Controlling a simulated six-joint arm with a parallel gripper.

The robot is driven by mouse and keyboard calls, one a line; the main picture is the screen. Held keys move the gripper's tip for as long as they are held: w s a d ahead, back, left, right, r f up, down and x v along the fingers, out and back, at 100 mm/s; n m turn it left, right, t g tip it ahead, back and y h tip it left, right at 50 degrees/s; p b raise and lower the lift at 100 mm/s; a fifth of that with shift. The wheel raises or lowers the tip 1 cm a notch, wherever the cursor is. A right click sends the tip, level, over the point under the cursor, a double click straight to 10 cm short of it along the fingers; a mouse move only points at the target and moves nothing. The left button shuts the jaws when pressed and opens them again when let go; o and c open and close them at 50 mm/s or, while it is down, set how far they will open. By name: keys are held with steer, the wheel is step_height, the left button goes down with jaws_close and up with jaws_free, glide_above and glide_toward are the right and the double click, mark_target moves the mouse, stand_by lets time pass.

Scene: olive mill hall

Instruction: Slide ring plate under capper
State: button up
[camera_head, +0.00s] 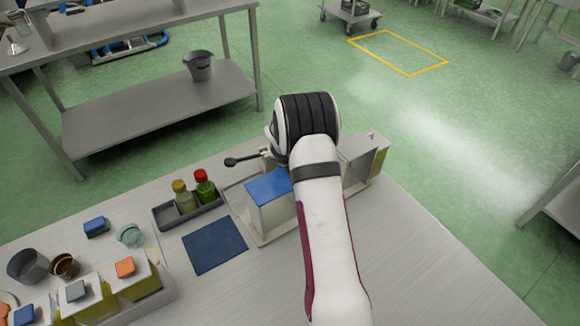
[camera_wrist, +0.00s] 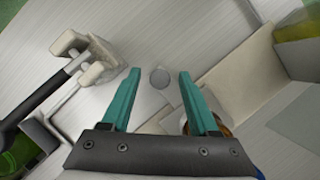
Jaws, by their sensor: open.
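In the wrist view my gripper (camera_wrist: 158,72) is open, with its two teal fingers apart and nothing held between them. A small round grey knob or disc (camera_wrist: 159,78) shows between the fingertips; I cannot tell whether it belongs to the ring plate. A brownish round rim (camera_wrist: 186,124) is partly hidden by the right finger. The capper seems to be the pale clamp-like part (camera_wrist: 92,60) with a black lever, left of the fingers. In the head view the black lever (camera_head: 241,160) sticks out left of my arm, which hides my gripper and most of the capper.
A blue-topped box (camera_head: 268,187) stands left of my arm and a metal box (camera_head: 366,160) right of it. A dark tray (camera_head: 207,214) holds two bottles. A blue mat (camera_head: 214,246) lies in front. Oil containers, cups and blocks crowd the lower left. The bench's right side is clear.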

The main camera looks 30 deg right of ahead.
steer(key=shift+c, duration=0.2)
jaws_close()
stand_by(1.1)
